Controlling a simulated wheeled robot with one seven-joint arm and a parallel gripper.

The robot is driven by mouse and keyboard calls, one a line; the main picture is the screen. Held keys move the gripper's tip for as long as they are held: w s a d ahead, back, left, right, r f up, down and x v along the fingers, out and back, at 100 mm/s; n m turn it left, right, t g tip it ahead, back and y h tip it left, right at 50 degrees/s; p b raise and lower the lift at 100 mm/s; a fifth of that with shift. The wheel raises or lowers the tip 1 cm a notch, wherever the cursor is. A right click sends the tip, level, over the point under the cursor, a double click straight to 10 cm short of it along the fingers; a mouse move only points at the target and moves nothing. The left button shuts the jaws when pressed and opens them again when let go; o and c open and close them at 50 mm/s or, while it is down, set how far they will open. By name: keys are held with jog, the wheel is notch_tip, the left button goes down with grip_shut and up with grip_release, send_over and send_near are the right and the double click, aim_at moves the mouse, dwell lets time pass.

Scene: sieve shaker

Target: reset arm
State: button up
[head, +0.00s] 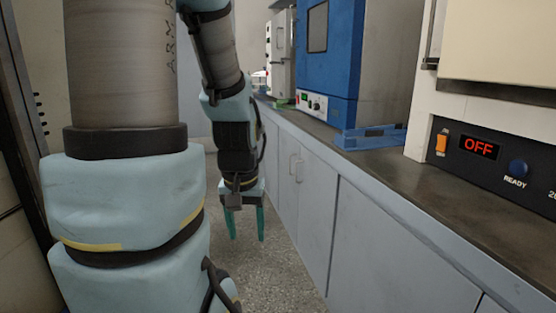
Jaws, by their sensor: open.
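My gripper (246,222) hangs at the end of my arm, left of the bench front and above the floor. Its two teal fingers point down and stand apart, with nothing between them. My arm (120,200) fills the left side of the head view and hides part of the room behind it. No sieve shaker can be made out for certain in this view.
A grey bench (380,235) with a dark top runs along the right. On it stand a blue oven-like machine (345,75), a blue stand (370,137) and a white machine with an orange switch and an "OFF" display (480,147). Speckled floor (285,285) lies clear below the gripper.

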notch_tip(320, 180, up, 19)
jog(key=p, duration=1.6)
jog(key=shift+p, duration=0.3)
jog(key=shift+c, duration=0.3)
